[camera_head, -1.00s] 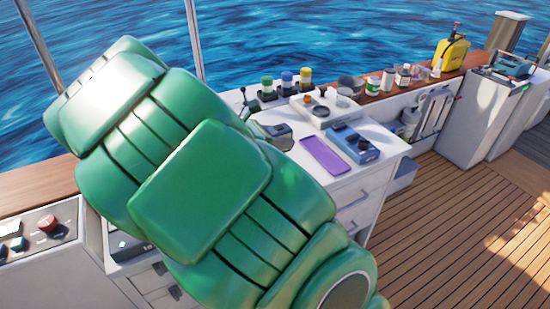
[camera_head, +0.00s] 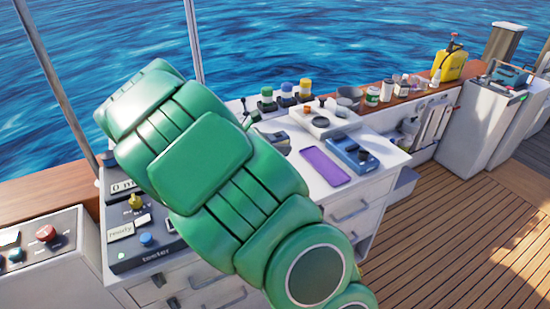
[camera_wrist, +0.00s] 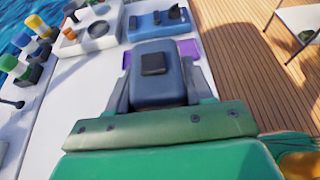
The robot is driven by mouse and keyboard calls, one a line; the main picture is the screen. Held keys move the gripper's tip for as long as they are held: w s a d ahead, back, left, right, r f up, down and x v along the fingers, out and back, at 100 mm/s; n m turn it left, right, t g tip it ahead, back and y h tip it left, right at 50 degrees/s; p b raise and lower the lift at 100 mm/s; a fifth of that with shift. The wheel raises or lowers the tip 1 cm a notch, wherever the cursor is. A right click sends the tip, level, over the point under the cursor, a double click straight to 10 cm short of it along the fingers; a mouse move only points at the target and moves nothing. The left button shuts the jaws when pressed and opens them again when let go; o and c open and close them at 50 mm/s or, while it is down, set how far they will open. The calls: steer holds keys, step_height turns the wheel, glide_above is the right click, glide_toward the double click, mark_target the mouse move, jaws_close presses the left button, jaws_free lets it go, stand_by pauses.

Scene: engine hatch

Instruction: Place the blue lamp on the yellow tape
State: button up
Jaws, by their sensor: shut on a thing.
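My gripper (camera_wrist: 158,95) shows in the wrist view with its grey fingers shut on a blue-grey block-like thing (camera_wrist: 155,80) with a dark square on top. I cannot tell for sure whether it is the blue lamp. It is over the white worktop (camera_wrist: 75,100), in front of the purple mat (camera_wrist: 188,48). In the head view my green arm covers most of the gripper. A blue-topped thing (camera_head: 286,93) stands between a green-topped and a yellow-topped one at the back of the worktop. I cannot make out any yellow tape.
A blue device (camera_head: 352,155) lies right of the purple mat (camera_head: 324,166). A white box with dials (camera_head: 325,117) stands behind the mat. A tester (camera_head: 145,240) stands at the worktop's left. Small jars line the wooden ledge (camera_head: 415,95). A yellow sprayer (camera_head: 451,62) stands farther right.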

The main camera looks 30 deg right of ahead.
steer(key=shift+w+d+f, duration=0.3)
steer(key=shift+w+f, duration=0.5)
steer(key=shift+f, duration=0.2)
steer(key=shift+w+d+f, duration=0.25)
steer(key=shift+w+f, duration=0.5)
steer(key=shift+f, duration=0.25)
steer(key=shift+w+d+f, duration=0.3)
steer(key=shift+w+f, duration=0.5)
steer(key=shift+f, duration=1.75)
steer(key=shift+f, duration=0.15)
steer(key=o, duration=1.2)
steer(key=shift+r, duration=0.2)
steer(key=v, duration=1.2)
steer(key=shift+f, duration=0.1)
